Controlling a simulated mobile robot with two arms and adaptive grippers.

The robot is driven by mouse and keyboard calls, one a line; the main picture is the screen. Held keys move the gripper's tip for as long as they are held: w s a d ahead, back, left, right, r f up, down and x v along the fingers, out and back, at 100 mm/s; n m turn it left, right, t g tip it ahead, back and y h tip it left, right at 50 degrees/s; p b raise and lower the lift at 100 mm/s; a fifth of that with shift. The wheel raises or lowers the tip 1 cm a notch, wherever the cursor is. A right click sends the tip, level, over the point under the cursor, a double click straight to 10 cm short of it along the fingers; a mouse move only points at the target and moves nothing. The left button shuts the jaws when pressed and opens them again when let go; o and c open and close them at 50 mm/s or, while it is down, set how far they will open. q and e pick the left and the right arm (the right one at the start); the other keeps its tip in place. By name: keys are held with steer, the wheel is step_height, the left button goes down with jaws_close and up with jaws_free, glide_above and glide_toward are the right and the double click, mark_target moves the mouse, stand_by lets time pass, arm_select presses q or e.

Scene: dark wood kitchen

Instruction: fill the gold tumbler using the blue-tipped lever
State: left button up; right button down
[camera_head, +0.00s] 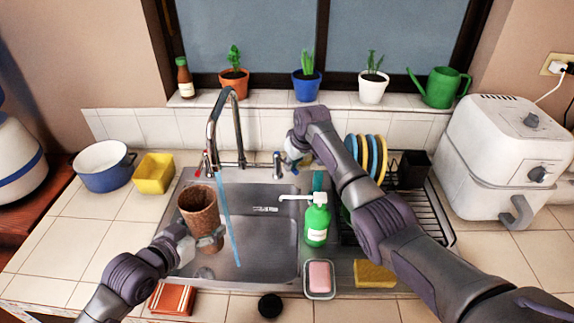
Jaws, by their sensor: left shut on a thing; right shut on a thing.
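A brown-gold tumbler (198,208) is held upright over the left part of the sink. The lever with a dark bluish tip (277,157) is right of the faucet. My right gripper (290,161) is shut at this lever; its fingers partly hide the contact. A red-tipped lever (206,160) is on the left.
A green soap bottle (316,222) and a pink soap in a dish (320,277) stand at the sink's right. A dish rack (425,205) with plates lies under my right arm. A yellow container (154,173) and a blue pot (103,168) are left. A sponge (374,273) lies in front.

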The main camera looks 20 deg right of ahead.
steer(key=shift+w+d+n, duration=0.15)
steer(key=shift+d+n, duration=0.25)
steer(key=shift+n, duration=0.2)
steer(key=c, duration=1.2)
jaws_free()
steer(key=shift+o, duration=0.2)
steer(key=shift+r, duration=0.15)
steer(key=v, duration=1.1)
steer(key=shift+d+r, duration=0.3)
